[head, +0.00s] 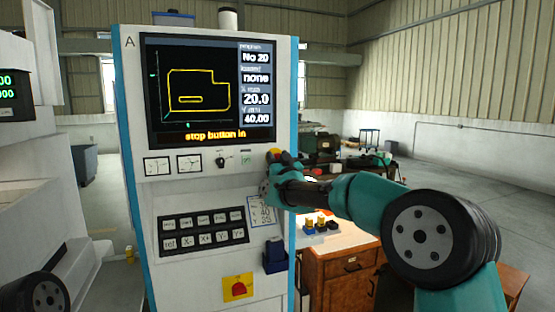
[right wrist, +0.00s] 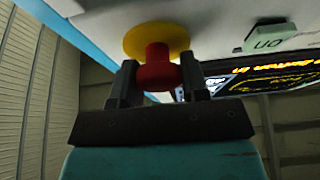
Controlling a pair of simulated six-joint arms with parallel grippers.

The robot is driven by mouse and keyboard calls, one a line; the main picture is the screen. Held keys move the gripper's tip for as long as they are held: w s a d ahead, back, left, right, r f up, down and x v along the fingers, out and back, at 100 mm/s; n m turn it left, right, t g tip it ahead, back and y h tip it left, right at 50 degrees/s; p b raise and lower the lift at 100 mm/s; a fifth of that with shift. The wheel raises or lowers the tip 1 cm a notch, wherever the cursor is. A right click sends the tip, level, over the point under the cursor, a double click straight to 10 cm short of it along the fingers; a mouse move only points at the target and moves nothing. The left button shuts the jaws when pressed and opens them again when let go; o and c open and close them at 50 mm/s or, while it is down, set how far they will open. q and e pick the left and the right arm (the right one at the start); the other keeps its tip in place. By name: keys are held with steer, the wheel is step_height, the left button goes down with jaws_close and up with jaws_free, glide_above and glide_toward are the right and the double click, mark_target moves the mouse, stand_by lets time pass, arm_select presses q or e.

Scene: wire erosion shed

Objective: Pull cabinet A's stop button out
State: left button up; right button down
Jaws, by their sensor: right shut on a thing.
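Cabinet A (head: 137,120) stands upright in the middle of the head view, its screen (head: 200,95) reading "stop button in". The stop button (head: 273,154) is at the panel's right edge, mostly hidden there by my right gripper (head: 272,170). In the right wrist view the red stop button (right wrist: 157,76) sticks out from a yellow disc (right wrist: 150,38). The two dark fingers of my right gripper (right wrist: 157,68) stand on either side of its red head, shut on it. My left gripper is out of view.
A green "on" button (right wrist: 268,37) is close to the right finger. Below are a black key pad (head: 203,233), a dark blue holder (head: 275,255) and a red knob on a yellow plate (head: 239,288). A wooden bench (head: 342,270) stands at the right.

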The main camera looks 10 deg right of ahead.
steer(key=shift+s, duration=0.4)
steer(key=c, duration=0.7)
jaws_free()
steer(key=shift+d, duration=0.1)
steer(key=shift+o, duration=0.2)
steer(key=shift+s, duration=0.1)
steer(key=v, duration=1.7)
steer(key=shift+f, duration=0.2)
steer(key=shift+s, duration=0.1)
